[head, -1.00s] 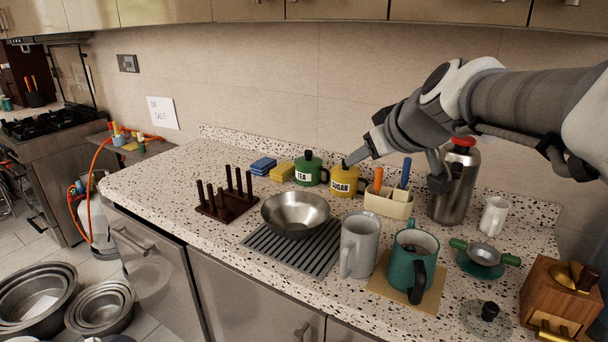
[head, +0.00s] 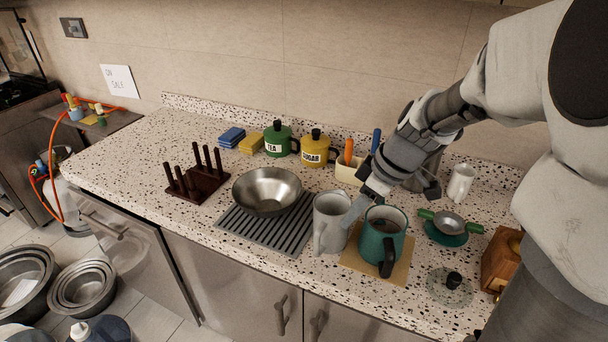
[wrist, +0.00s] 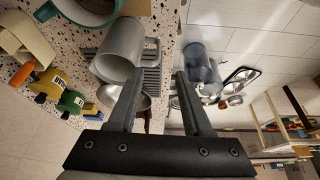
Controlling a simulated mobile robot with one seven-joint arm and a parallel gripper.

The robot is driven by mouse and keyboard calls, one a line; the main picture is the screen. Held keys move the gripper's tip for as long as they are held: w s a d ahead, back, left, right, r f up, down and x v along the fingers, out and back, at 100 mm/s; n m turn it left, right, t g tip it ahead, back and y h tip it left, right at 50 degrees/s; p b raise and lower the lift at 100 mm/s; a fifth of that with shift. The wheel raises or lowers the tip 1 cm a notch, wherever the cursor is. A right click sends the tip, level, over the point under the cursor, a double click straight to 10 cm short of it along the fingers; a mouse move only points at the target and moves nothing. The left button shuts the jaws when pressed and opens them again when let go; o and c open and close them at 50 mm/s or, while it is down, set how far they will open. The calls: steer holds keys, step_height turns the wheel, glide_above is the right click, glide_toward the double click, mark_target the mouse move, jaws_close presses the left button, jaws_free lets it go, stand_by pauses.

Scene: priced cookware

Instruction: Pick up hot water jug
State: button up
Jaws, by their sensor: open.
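A tall grey jug (head: 329,222) with a side handle stands upright on the speckled counter (head: 130,165), left of a teal mug (head: 383,235) with a dark handle. In the wrist view the grey jug (wrist: 120,52) lies just left of my gripper (wrist: 167,62), outside the gap between the fingers. My gripper (head: 362,198) is open and empty, above and behind the jug and teal mug. I cannot tell whether a finger touches the jug.
A steel bowl (head: 267,190) sits by a grey drying mat (head: 260,233). Tea (head: 278,138) and sugar (head: 317,147) pots and a utensil holder (head: 349,172) stand behind. A green-handled strainer (head: 449,222), glass lid (head: 450,288) and wooden grinder (head: 498,262) lie right.

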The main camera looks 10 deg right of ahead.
steer(key=b, duration=0.2)
glide_toward(318, 256)
steer(key=f, duration=0.2)
steer(key=shift+w+a+f+b, duration=0.2)
steer(key=shift+w+a+f, duration=0.3)
steer(key=shift+f, duration=0.25)
steer(key=shift+w+a+f+b, duration=0.2)
steer(key=shift+w+a+f, duration=0.3)
steer(key=shift+f, duration=0.25)
steer(key=shift+w+a+f+b, duration=0.2)
steer(key=shift+w+a+f, duration=0.3)
steer(key=shift+f, duration=0.25)
jaws_close()
steer(key=shift+w+r, duration=0.1)
